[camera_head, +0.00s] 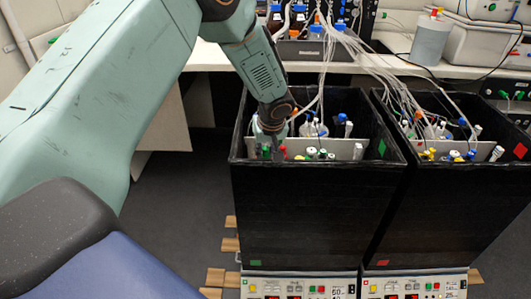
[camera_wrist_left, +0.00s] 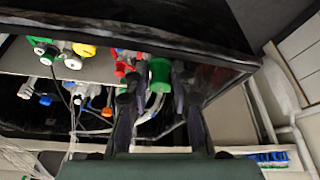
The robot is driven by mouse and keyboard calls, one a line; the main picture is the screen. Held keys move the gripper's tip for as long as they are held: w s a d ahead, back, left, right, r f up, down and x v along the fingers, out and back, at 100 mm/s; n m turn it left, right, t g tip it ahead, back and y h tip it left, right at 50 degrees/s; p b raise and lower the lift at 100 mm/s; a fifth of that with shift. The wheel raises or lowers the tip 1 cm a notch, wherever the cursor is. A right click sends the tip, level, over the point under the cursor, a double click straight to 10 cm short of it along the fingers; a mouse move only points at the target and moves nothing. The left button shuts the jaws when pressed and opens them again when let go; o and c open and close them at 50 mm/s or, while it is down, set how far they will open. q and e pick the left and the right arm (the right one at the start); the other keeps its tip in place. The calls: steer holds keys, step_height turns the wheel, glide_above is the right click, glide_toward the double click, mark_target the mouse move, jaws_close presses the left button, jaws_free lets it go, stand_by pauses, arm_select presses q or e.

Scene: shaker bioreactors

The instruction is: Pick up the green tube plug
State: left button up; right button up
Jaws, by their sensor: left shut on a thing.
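The green tube plug (camera_wrist_left: 159,74) shows in the left wrist view between the fingers of my left gripper (camera_wrist_left: 155,85), which is shut on it. In the head view my left gripper (camera_head: 269,142) reaches down into the left black shaker box (camera_head: 305,215), at its left inner corner. The plug it holds is hard to make out there. A tube hangs close to the plug in the wrist view. Whether the plug is clear of its holder cannot be told. My right gripper is not in view.
Thin tubes (camera_head: 325,70) run up to bottles on the bench (camera_head: 205,57). A second black box (camera_head: 440,205) stands at right. The box walls surround the gripper closely.

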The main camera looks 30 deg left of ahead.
mark_target(267, 149)
arm_select(q)
steer(key=shift+r, duration=0.15)
steer(key=shift+r+p, duration=1.3)
steer(key=shift+r, duration=0.4)
steer(key=shift+d+f, duration=0.1)
steer(key=shift+d, duration=0.05)
